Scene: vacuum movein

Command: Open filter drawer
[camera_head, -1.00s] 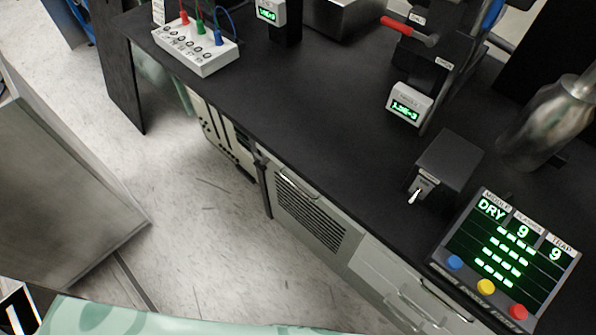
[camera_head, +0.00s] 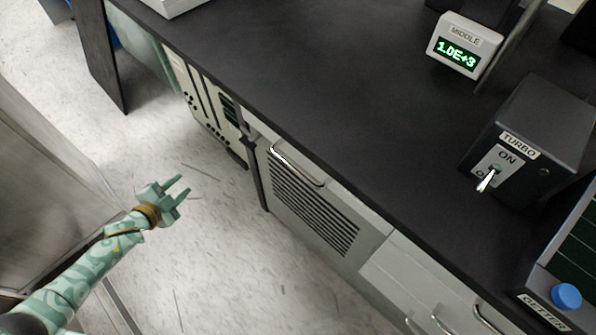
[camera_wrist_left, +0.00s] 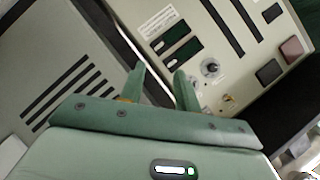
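The filter drawer (camera_head: 302,212) has a pale grey front with dark horizontal louvres and sits under the black bench top. It looks closed. Its silver bar handle (camera_head: 297,168) runs along the top of the front. My left gripper (camera_head: 184,186) is open and empty, over the floor to the left of the drawer and apart from it. In the left wrist view the open fingers (camera_wrist_left: 161,82) show in front of a slotted grey panel (camera_wrist_left: 72,82) and a beige control panel (camera_wrist_left: 205,60). My right gripper is out of view.
The black bench top (camera_head: 300,90) overhangs the drawer. A beige instrument rack (camera_head: 208,105) stands left of it, and more pale drawers (camera_head: 415,285) are to the right. A turbo switch box (camera_head: 530,135) stands on the bench. The floor (camera_head: 215,250) before the drawer is clear.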

